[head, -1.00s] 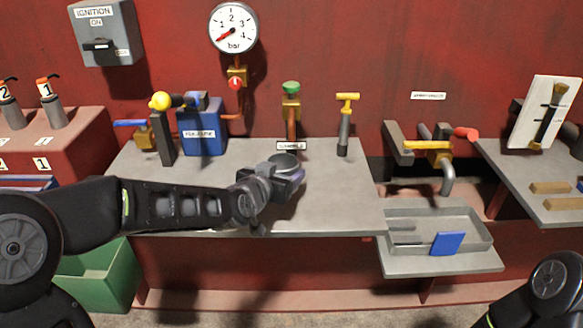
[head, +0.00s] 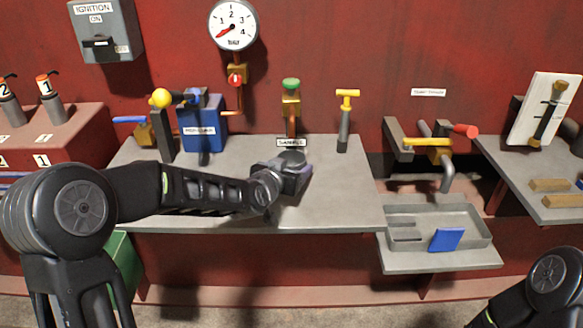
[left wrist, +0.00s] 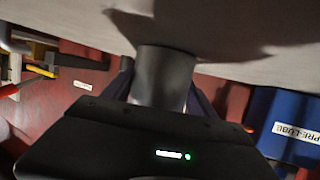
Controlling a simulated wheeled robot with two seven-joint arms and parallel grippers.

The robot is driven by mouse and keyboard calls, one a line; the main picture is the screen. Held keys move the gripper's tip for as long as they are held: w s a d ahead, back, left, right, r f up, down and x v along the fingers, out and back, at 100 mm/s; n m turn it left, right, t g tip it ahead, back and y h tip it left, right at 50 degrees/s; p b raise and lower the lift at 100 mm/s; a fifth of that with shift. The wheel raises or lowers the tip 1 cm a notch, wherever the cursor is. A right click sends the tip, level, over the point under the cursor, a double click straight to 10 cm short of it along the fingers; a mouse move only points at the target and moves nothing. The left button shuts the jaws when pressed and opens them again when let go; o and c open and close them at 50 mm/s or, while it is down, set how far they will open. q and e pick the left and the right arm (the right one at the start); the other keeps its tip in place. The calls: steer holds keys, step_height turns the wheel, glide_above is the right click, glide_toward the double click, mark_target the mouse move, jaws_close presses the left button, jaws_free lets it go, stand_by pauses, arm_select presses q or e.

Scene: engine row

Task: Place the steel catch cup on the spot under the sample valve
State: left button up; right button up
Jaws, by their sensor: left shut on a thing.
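The steel catch cup (head: 291,157) is dark grey and round, and it is in my left gripper (head: 290,172) over the grey bench. In the left wrist view the cup (left wrist: 163,76) shows between the two fingers, close to the bench top; I cannot tell whether it touches. The sample valve (head: 291,84) has a green knob, a brass body and a copper pipe down to the SAMPLE label (head: 291,142). In the head view the cup appears just below and in front of that label. Any marked spot is hidden. My right gripper is out of view.
A blue pre-lube box (head: 202,124) and a yellow-knobbed lever (head: 160,99) stand left of the valve. A yellow T-handle (head: 347,95) stands right. The bench's right part (head: 345,190) is clear.

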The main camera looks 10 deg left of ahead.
arm_select(q)
steer(key=shift+f, duration=0.15)
steer(key=o, duration=1.6)
steer(key=shift+r, duration=0.25)
steer(key=v, duration=1.2)
steer(key=shift+f, duration=0.1)
